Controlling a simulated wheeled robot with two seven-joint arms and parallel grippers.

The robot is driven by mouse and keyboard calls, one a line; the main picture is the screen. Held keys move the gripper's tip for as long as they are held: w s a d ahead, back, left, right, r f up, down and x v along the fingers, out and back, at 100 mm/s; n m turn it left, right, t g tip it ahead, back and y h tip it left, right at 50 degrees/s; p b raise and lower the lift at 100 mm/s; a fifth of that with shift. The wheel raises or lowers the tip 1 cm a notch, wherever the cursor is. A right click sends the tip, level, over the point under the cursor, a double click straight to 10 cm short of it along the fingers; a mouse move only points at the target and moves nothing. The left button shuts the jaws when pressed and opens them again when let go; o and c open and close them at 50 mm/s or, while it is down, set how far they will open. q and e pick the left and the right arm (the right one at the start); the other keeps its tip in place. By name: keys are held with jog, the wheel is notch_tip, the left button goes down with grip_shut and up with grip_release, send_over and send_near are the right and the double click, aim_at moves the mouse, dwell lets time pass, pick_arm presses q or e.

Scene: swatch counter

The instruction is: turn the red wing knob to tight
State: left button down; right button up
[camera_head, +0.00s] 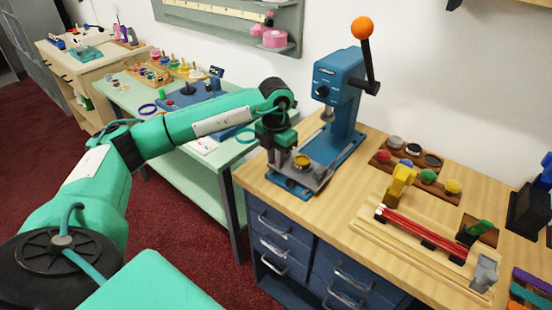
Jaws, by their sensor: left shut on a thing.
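My left gripper (284,170) reaches in from the left and points down at the front left of the blue press (342,95). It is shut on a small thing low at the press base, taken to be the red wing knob. The fingers hide that thing, so its colour and turn angle cannot be told. A round brass-coloured cup (301,161) sits in a grey holder just right of the fingers. The press has an orange-balled lever standing up. My right gripper is not in view.
The wooden counter (345,205) carries a rack (415,176) of coloured knobs and a wooden jig (400,243) with red rods and a yellow clamp to the right. A pale green table (130,95) with small items stands behind my left arm. Bare counter lies before the press.

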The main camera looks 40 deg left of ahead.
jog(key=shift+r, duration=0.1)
pick_arm(q)
jog(key=c, duration=1.3)
grip_release()
jog(key=shift+c, duration=0.2)
